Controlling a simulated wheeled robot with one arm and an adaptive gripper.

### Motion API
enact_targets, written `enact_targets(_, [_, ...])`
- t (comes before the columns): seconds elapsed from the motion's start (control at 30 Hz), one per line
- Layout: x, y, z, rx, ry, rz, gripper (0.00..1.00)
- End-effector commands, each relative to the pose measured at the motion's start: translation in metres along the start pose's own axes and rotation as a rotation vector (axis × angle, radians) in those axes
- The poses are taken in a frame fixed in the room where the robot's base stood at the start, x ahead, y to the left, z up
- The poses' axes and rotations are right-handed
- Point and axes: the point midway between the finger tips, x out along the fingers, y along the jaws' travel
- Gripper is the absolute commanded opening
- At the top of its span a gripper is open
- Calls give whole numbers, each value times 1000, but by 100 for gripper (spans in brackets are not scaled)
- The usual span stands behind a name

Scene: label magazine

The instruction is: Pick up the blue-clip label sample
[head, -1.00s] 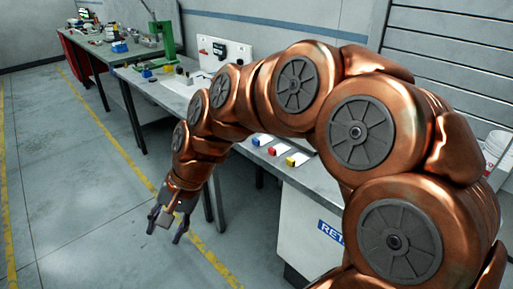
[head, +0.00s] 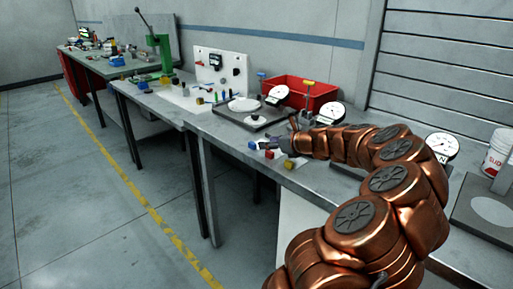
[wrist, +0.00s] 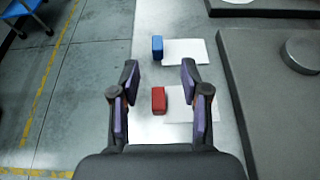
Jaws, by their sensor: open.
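The blue clip (wrist: 157,48) sits at the left edge of a white label sheet (wrist: 187,50) on the grey bench top; the clip also shows in the head view (head: 252,145). My gripper (wrist: 160,72) is open and empty, with its fingers spread. In the wrist view the blue clip lies just beyond the fingertips, roughly centred between them. A red clip (wrist: 158,98) on a second white sheet shows between the fingers. In the head view my gripper (head: 266,144) is over the sample row and partly hides the sheets.
A yellow clip (head: 289,163) is at the near end of the row. A dark grey plate (wrist: 235,90) lies close on the right. A red bin (head: 312,96) and dial gauges (head: 331,112) stand behind. The bench's left edge drops to open floor.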

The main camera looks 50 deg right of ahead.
Motion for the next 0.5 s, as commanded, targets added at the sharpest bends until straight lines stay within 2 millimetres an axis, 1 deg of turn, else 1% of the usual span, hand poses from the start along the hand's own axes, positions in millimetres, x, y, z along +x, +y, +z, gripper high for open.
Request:
enact_targets(0.1, [12,2,0,-2,2,6,46])
enact_targets(0.33, [28,4,-2,-3,2,8,46])
enact_targets(0.5, [48,4,-3,-5,2,6,46])
